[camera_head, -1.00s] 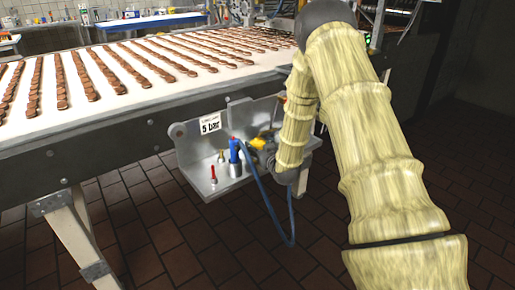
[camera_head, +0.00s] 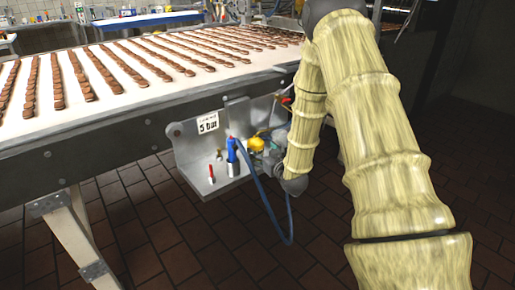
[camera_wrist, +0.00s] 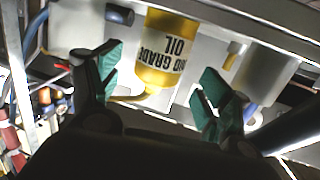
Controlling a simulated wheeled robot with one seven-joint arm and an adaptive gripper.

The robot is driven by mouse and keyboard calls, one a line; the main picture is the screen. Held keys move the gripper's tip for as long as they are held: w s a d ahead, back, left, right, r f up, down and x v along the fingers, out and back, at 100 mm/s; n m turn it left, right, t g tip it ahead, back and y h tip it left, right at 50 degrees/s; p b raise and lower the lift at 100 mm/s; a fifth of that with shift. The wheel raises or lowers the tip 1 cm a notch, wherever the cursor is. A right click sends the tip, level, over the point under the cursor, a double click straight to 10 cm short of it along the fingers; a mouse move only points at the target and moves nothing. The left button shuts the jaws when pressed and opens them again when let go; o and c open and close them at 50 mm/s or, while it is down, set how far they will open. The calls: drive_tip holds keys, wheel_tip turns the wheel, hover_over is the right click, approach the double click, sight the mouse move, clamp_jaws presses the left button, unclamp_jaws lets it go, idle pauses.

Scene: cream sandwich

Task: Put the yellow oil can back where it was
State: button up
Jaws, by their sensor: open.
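The yellow oil can (camera_wrist: 167,50) shows in the wrist view, with "OIL" lettering on a pale label. It appears upside down in that picture, and part of it runs out of the frame at the top. My gripper (camera_wrist: 157,95) is open, with its green fingertips on either side of the can and a gap on both sides. In the head view the can (camera_head: 257,144) is a small yellow shape on the metal shelf (camera_head: 195,160) under the conveyor. In the head view my arm's end is beside the can, and the fingers are too small to make out.
A blue bottle-like part (camera_head: 232,150) with a blue hose (camera_head: 275,215) stands on the shelf, near a red-topped item (camera_head: 211,172). A "5 bar" sign (camera_head: 208,123) is on the shelf's back plate. The conveyor (camera_head: 130,85) with rows of brown bars lies above. Floor below is open.

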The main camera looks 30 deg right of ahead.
drive_tip(key=d+f+v, duration=0.1)
drive_tip(key=v, duration=0.4)
drive_tip(key=s+a+f+g+y, duration=0.1)
drive_tip(key=s+a+f+g, duration=0.3)
drive_tip(key=s+a+f, duration=0.45)
drive_tip(key=s+a+f+g, duration=0.35)
drive_tip(key=a+f, duration=0.25)
drive_tip(key=f, duration=0.5)
drive_tip(key=s+a+f+g, duration=0.2)
drive_tip(key=s+a+f, duration=0.2)
drive_tip(key=s, duration=0.5)
drive_tip(key=s+a+f+g+y, duration=0.1)
drive_tip(key=s+a+f+g, duration=0.2)
drive_tip(key=s, duration=0.7)
drive_tip(key=s+a+f+n+g, duration=0.1)
drive_tip(key=s+a+f+g, duration=0.2)
drive_tip(key=s, duration=0.7)
drive_tip(key=a+f, duration=0.2)
drive_tip(key=a, duration=0.1)
drive_tip(key=shift+s+a+f, duration=0.15)
drive_tip(key=shift+s+a, duration=0.05)
drive_tip(key=shift+s, duration=0.05)
